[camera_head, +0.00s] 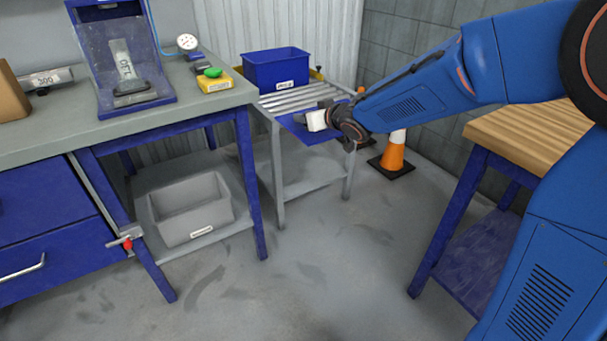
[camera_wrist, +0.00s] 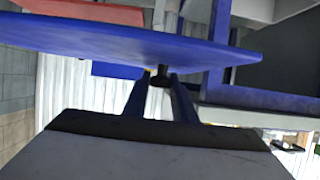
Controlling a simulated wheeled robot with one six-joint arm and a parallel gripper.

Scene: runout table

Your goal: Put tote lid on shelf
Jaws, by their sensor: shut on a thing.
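The tote lid is a flat blue panel (camera_wrist: 120,40) crossing the upper part of the wrist view. My gripper (camera_wrist: 160,84) is shut on the lid's small dark knob, with one finger on each side. In the head view the lid (camera_head: 300,129) shows as a blue sheet at the front end of the roller table, partly hidden by my gripper (camera_head: 310,121). I cannot tell whether the lid touches the rollers. A blue tote (camera_head: 276,68) stands at the back of the rollers. The roller table has a grey lower shelf (camera_head: 312,172).
A grey bin (camera_head: 190,208) sits on the left bench's lower shelf (camera_head: 146,182). The left bench (camera_head: 215,100) holds several tools. An orange cone (camera_head: 393,156) stands behind my arm. A wood-topped table (camera_head: 530,135) with a blue lower shelf (camera_head: 468,250) is at the right. The middle floor is clear.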

